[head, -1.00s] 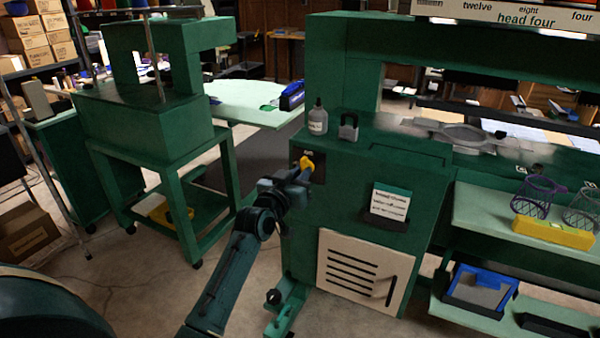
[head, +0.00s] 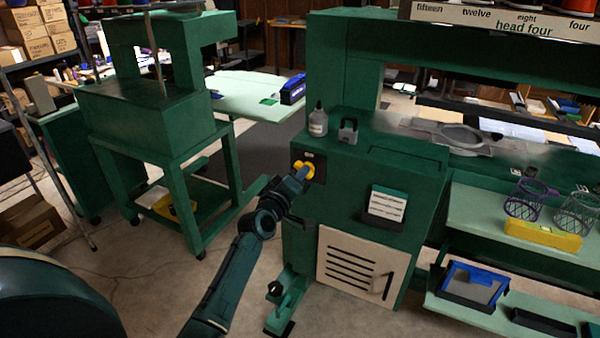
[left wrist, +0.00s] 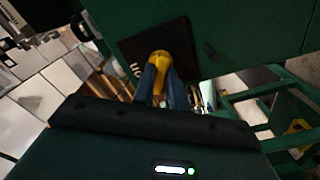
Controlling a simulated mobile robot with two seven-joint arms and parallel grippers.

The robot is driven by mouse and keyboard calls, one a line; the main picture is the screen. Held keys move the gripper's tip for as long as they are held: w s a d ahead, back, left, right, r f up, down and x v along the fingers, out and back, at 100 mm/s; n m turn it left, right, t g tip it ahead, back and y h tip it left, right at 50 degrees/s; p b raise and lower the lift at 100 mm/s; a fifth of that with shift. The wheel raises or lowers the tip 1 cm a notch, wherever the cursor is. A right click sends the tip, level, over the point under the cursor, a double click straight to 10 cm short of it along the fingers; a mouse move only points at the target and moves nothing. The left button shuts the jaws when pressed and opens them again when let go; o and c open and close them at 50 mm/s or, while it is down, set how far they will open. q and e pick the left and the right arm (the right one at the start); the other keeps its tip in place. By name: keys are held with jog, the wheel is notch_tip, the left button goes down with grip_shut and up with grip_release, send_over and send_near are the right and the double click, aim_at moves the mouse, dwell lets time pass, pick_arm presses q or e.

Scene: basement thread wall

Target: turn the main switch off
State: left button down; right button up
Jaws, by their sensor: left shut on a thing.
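The main switch is a yellow knob (head: 306,169) on a dark plate (head: 318,161) on the front of the green machine (head: 350,185). A small pale marking shows above the knob. My left gripper (head: 300,175) reaches it from the lower left and is shut on the knob, covering part of it. In the left wrist view the yellow knob (left wrist: 160,63) sits between the two blue fingers (left wrist: 160,84), with the dark plate (left wrist: 158,45) behind. The exact angle of the knob is hard to tell. My right gripper is not in view.
A grey bottle (head: 318,120) and a grey padlock-shaped object (head: 348,131) stand on the machine top above the switch. A card holder (head: 385,205) and a white vented panel (head: 362,265) are lower on the front. A green stand (head: 150,125) is to the left.

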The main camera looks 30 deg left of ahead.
pick_arm(q)
jog(key=n+p, duration=0.1)
jog(key=n, duration=0.5)
jog(key=shift+n, duration=0.4)
dwell(0.4)
jog(key=c, duration=1.4)
grip_release()
jog(key=shift+f, duration=0.1)
jog(key=shift+c, duration=0.2)
jog(key=s, duration=1.3)
jog(key=shift+s, duration=0.1)
